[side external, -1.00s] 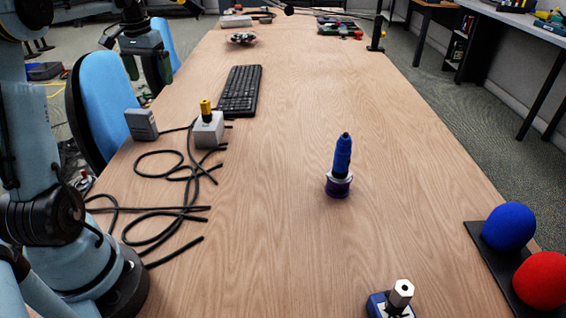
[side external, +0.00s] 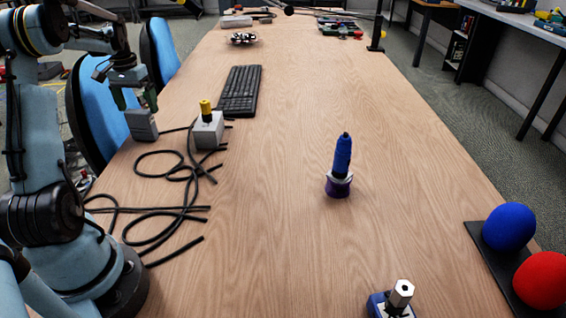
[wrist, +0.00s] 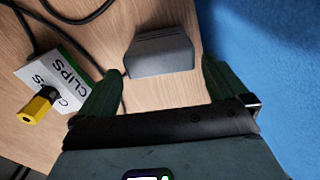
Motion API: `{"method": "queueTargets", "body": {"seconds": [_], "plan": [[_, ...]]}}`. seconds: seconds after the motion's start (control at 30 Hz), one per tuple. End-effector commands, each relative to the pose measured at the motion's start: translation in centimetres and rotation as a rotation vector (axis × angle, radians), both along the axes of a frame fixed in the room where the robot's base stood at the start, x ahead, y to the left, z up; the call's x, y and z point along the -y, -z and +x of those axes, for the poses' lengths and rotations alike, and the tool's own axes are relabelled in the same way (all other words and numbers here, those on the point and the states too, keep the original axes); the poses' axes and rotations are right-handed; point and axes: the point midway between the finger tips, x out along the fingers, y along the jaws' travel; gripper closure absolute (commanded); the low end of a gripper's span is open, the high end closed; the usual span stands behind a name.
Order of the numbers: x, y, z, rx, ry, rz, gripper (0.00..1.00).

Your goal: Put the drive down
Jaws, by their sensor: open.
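The drive, a small grey box (side external: 142,125), stands on the table near its left edge, beside the blue chair. It also shows in the wrist view (wrist: 160,55), resting on the wood near the edge. My gripper (side external: 134,101) is low over the drive, with its green fingers spread. In the wrist view my gripper (wrist: 163,82) is open, with one finger toward each side of the drive. The drive lies mostly just beyond the fingertips, and I see no finger closed on it.
A pale CLIPS box (side external: 208,132) with a yellow-topped post stands close to the right of the drive. Black cables (side external: 180,205) lie loose in front. A keyboard (side external: 240,90) is behind. A blue tool in a purple base (side external: 341,165) stands mid-table. The blue chair (wrist: 265,70) flanks my gripper.

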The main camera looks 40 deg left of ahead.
Motion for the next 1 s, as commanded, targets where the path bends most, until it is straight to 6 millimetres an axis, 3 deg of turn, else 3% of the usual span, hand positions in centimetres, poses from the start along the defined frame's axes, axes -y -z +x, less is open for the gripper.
{"method": "queueTargets", "body": {"seconds": [0.33,0.67,1.0], "plan": [[0.4,4.2,-0.6,0.0,0.0,0.0,0.0],[0.4,4.7,-0.6,0.0,0.0,0.0,0.02],[0.4,4.7,-0.6,0.0,0.0,0.0,0.54]]}}
